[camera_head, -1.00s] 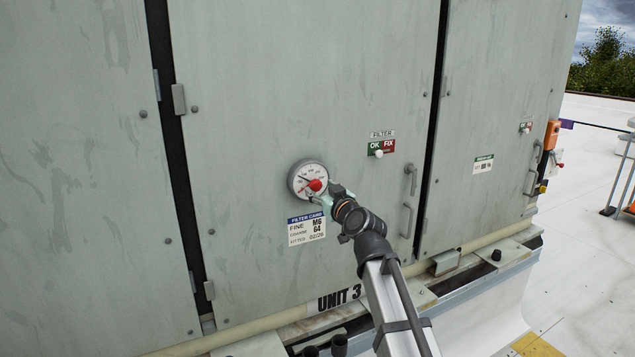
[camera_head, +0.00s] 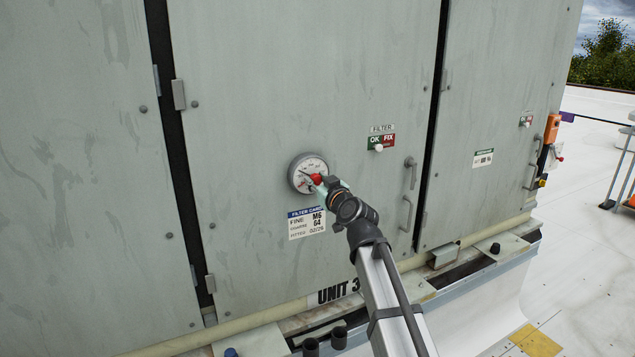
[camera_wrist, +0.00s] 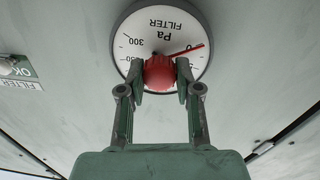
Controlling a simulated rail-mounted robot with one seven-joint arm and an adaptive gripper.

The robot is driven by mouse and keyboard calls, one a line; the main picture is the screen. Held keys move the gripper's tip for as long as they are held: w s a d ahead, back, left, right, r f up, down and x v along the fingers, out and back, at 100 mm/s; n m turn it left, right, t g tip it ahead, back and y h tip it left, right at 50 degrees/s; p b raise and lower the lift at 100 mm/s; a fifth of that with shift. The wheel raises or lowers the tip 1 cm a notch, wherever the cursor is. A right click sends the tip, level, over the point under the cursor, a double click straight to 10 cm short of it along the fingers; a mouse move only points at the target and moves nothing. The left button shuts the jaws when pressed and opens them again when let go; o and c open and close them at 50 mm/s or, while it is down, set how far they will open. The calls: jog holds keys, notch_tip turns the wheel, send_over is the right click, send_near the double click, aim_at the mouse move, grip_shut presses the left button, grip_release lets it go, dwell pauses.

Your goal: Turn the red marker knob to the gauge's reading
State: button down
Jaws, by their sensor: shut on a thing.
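The round white gauge (camera_head: 300,184), marked "Pa" and "FILTER", is on the grey cabinet panel; its face also shows upside down in the wrist view (camera_wrist: 140,22). The red marker knob (camera_wrist: 159,73) sits over the gauge's lower middle there, with a thin red pointer reaching up and right across the dial; the knob also shows in the head view (camera_head: 316,179). My gripper (camera_wrist: 160,72) is shut on the knob, one finger on each side. "300" is legible at the dial's left. The knob and fingers hide part of the scale, and I cannot make out the dark needle's exact reading.
A filter card (camera_head: 306,223) is just below the gauge. To the right are an OK/FIX filter indicator (camera_head: 380,143) and door handles (camera_head: 411,173). The panel around the gauge is mostly flat and clear.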

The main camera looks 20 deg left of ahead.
jog(key=shift+m, duration=0.3)
jog(key=shift+w+m+b, duration=0.1)
jog(key=shift+m+b, duration=0.4)
jog(key=shift+m, duration=0.4)
jog(key=m, duration=0.3)
jog(key=shift+m+b, duration=0.3)
jog(key=m, duration=0.5)
jog(key=shift+r+m+g, duration=0.1)
jog(key=shift+m+g, duration=0.3)
jog(key=c, duration=0.8)
grip_release()
